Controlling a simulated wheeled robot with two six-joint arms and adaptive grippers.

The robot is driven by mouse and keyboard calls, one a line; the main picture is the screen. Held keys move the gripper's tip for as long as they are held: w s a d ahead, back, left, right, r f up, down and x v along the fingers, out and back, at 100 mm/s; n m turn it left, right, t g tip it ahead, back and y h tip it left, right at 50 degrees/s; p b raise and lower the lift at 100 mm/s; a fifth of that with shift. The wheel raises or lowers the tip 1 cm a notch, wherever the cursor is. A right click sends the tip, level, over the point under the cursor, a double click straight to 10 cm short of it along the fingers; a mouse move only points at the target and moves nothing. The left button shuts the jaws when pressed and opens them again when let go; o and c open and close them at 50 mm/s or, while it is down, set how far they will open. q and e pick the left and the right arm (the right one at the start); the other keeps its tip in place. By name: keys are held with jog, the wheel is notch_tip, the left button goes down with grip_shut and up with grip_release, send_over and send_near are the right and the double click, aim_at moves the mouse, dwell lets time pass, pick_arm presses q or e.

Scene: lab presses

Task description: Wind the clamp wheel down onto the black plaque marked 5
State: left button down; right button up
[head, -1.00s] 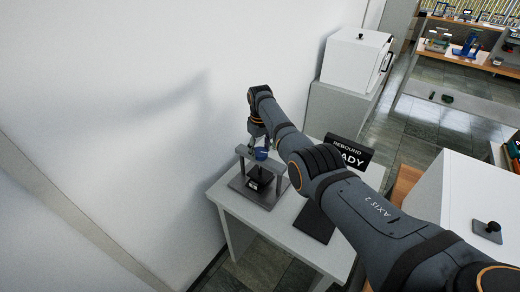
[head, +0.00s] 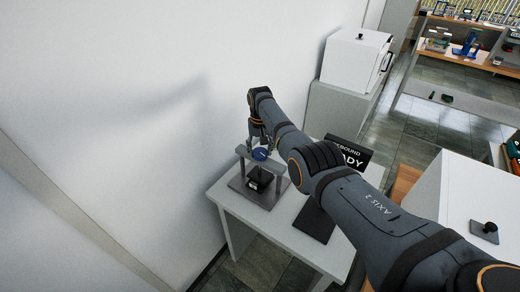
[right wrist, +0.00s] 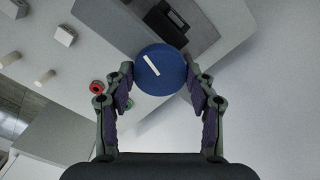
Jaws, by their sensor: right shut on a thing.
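The small grey press (head: 244,152) stands on the white table near the wall. Its blue clamp wheel (head: 260,155) sits at the top of the frame; in the right wrist view the wheel (right wrist: 158,72) is a blue disc with a white bar mark. My right gripper (head: 258,145) reaches down from above and is shut on the wheel, a finger on each side of its rim. A black plaque (head: 257,183) lies under the clamp on the press base. Its number is too small to read, and I cannot tell whether the clamp touches it. My left gripper is out of view.
A black sign (head: 350,153) reading "REBOUND" and partly "READY" stands on the white table (head: 290,236), partly behind my right arm. A white box (head: 356,58) stands on a cabinet behind. The wall is close on the left.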

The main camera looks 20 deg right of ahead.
jog(key=m, duration=1.5)
jog(key=shift+m, duration=0.3)
jog(key=m, duration=0.3)
jog(key=shift+m, duration=0.3)
jog(key=m, duration=0.3)
jog(key=shift+m, duration=0.3)
jog(key=m, duration=0.4)
jog(key=shift+m, duration=1.9)
